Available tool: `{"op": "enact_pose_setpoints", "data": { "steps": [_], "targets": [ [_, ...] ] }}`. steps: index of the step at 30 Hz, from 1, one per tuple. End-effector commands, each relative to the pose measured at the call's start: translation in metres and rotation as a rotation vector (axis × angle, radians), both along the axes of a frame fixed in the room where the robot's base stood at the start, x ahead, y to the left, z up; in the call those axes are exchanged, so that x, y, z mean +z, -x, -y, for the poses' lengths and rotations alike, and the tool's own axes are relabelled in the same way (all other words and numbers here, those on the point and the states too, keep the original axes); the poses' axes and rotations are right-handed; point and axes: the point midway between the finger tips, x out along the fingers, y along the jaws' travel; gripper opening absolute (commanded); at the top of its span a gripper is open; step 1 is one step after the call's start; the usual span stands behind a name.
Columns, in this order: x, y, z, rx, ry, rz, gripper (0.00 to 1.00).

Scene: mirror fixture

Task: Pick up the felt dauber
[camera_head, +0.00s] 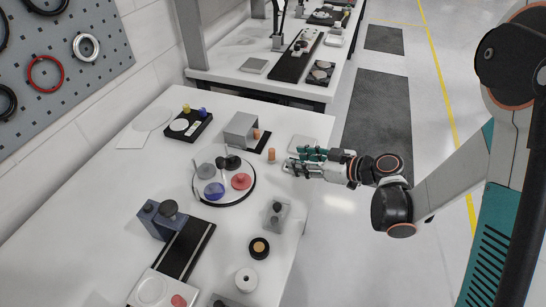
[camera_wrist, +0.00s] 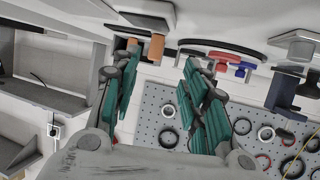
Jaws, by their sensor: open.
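A small orange-brown upright cylinder, which looks like the felt dauber (camera_head: 271,155), stands on the white table near its right edge. In the wrist view the felt dauber (camera_wrist: 157,46) shows at the top, beyond the fingertips and between their lines. My gripper (camera_head: 294,161) is open and empty, just right of the dauber and apart from it, with its fingers pointing left towards it. Its green-padded fingers also show spread apart in the wrist view (camera_wrist: 157,65).
A grey block (camera_head: 240,129) on a black base, with a similar orange piece, stands behind the dauber. A round tray (camera_head: 207,199) with coloured knobs lies to the left. A pale square plate (camera_head: 302,144) lies behind the gripper.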

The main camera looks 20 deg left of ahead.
Motion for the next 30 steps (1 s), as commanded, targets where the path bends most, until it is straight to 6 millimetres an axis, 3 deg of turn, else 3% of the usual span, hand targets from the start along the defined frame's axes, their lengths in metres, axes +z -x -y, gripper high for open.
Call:
{"op": "enact_pose_setpoints", "data": {
  "steps": [7,17,26,30],
  "targets": [
    [-0.019,-0.014,-0.041,0.003,0.001,-0.001,0.41],
    [-0.024,-0.022,-0.059,0.001,0.001,-0.001,0.41],
    [-0.034,-0.039,-0.094,0.001,0.002,-0.001,0.41],
    [-0.035,-0.041,-0.1,0.0,0.001,-0.001,0.41]
  ]
}}
